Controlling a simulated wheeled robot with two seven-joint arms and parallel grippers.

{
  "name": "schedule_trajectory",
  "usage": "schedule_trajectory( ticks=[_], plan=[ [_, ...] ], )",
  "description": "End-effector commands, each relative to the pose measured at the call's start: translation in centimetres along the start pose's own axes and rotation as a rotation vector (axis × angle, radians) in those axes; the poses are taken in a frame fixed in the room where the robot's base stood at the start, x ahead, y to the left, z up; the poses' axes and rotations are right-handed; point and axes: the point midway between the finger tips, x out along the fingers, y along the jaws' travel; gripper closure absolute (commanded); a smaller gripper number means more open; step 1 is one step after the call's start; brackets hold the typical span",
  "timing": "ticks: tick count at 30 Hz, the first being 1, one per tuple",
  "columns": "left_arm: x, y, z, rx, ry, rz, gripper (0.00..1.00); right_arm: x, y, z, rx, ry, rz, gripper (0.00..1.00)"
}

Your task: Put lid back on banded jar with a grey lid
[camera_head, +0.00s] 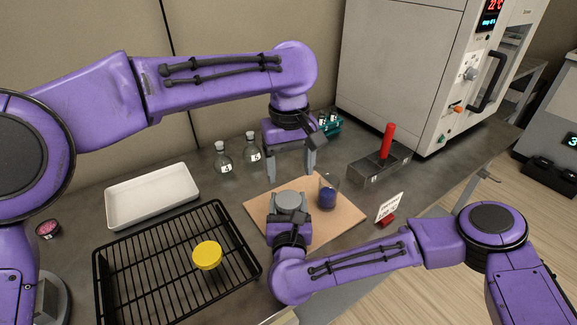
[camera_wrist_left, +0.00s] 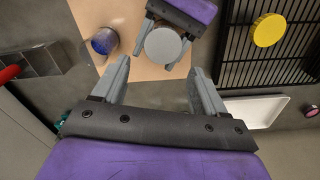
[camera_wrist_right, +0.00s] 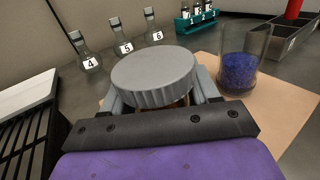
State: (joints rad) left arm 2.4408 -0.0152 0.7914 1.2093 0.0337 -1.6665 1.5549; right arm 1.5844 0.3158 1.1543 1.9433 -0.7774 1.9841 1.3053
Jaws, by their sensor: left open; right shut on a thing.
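A ribbed grey lid (camera_head: 290,200) sits at the middle, over the board; it also shows in the left wrist view (camera_wrist_left: 163,46) and close up in the right wrist view (camera_wrist_right: 153,75). My right gripper (camera_head: 290,212) is shut just below the lid, its fingers on both sides of the jar. The jar (camera_wrist_right: 178,103) is nearly all hidden under the lid; only a brownish strip shows, and I cannot make out its bands or whether the lid is fully seated. My left gripper (camera_head: 291,172) is open and empty, pointing down above the lid, apart from it.
A glass beaker with blue contents (camera_head: 327,197) stands on the tan board (camera_head: 345,216), right of the lid. A black wire rack (camera_head: 150,262) holds a yellow round lid (camera_head: 207,255). A white tray (camera_head: 150,195), numbered flasks (camera_head: 223,160), a metal box (camera_head: 372,172) and a sign (camera_head: 389,207) stand around.

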Motion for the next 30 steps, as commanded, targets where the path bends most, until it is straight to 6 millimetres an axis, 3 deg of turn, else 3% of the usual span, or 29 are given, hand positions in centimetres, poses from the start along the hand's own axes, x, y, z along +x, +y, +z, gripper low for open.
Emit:
schedule_trajectory(
  ticks=[6, 17, 20, 30],
  plan=[
    [-0.1, -0.3, 0.0, -0.263, 0.004, -0.016, 0.28, 0.0, 0.0, 0.0, 0.0, -0.001, 0.0, 1.0],
    [0.0, -0.3, 0.0, -0.285, 0.003, -0.016, 0.28, 0.0, 0.0, 0.0, 0.0, -0.001, 0.0, 1.0],
    [0.8, -0.4, 0.0, -0.285, 0.001, -0.018, 0.28, 0.0, 0.0, 0.0, 0.0, -0.001, 0.0, 1.0],
    [6.3, -0.4, 0.0, -0.283, 0.0, -0.017, 0.28, 0.0, 0.0, 0.0, 0.0, -0.001, 0.0, 1.0]
  ],
)
